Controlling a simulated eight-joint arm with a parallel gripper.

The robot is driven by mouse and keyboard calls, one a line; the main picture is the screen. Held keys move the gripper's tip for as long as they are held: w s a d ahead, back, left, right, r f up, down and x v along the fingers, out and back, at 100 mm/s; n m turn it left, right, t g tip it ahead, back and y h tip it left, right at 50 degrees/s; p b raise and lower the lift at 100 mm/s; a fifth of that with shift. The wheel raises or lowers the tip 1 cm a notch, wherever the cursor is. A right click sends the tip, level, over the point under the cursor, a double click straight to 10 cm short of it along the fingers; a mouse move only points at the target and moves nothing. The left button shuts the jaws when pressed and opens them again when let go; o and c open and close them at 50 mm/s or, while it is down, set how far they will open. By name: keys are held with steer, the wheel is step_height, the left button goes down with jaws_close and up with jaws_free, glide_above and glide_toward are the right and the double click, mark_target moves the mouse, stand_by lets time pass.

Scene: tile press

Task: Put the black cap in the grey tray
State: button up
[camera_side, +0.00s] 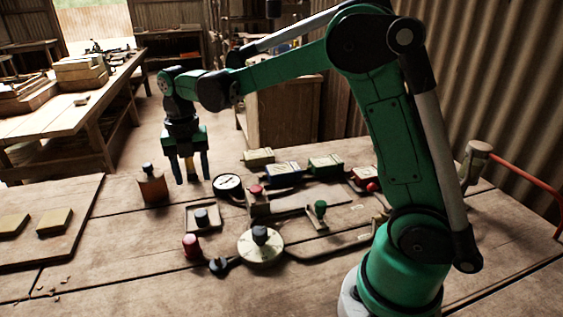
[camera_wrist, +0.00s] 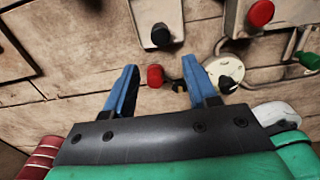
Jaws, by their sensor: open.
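The grey tray (camera_side: 189,226) is a shallow square tray on the table, left of centre. A black cap (camera_side: 202,217) stands upright inside it. In the wrist view the tray (camera_wrist: 144,14) is at the top, with the black cap (camera_wrist: 160,35) near its lower edge. Another dark cap (camera_side: 148,168) tops an orange-brown block-like jar at the left. My gripper (camera_side: 191,182) hangs above the table's far side, between that jar and a round gauge. In the wrist view its blue fingers (camera_wrist: 162,68) are apart, with nothing held between them.
A red cap (camera_side: 192,245) stands before the tray. A pale round disc (camera_side: 260,250) with a dark knob is to its right. A black-rimmed gauge (camera_side: 228,184) and a red-button box (camera_side: 258,202) stand behind. A wooden board (camera_side: 70,215) lies at the left.

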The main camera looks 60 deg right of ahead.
steer(key=s+a+r+m+t, duration=0.2)
steer(key=s+m+t, duration=0.5)
steer(key=m, duration=2)
steer(key=s, duration=0.5)
steer(key=shift+s+a+r, duration=0.15)
steer(key=shift+r, duration=0.15)
